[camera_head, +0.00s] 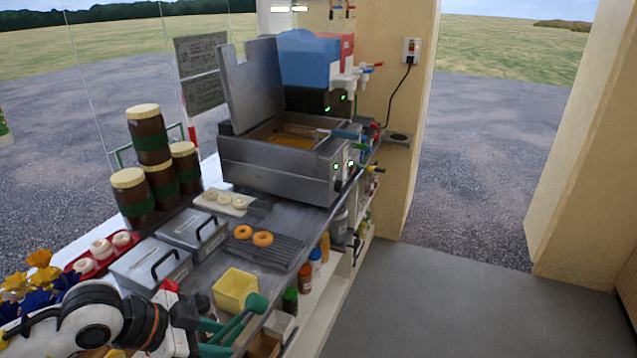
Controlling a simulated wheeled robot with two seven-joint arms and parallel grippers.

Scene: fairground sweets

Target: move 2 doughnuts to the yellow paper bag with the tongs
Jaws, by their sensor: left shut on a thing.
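Two orange-brown doughnuts, the left one (243,232) and the right one (263,239), lie side by side on a dark wire rack (283,253) on the counter. The yellow paper bag (235,288) stands open-topped in front of the rack, and I see no doughnut in it. My left gripper (192,325) is at the bottom left, shut on the green tongs (243,318). The tongs extend right of it, just in front of the bag; part of them is hidden by the gripper. My right gripper is out of view.
Steel lidded boxes (150,268) and a red tray (84,266) with pale doughnuts stand left of the bag. A pale tray (226,207) with pale rings lies beyond the rack, before the fryer (275,170). Brown jars (150,135) stack at the back left. Bottles fill lower shelves.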

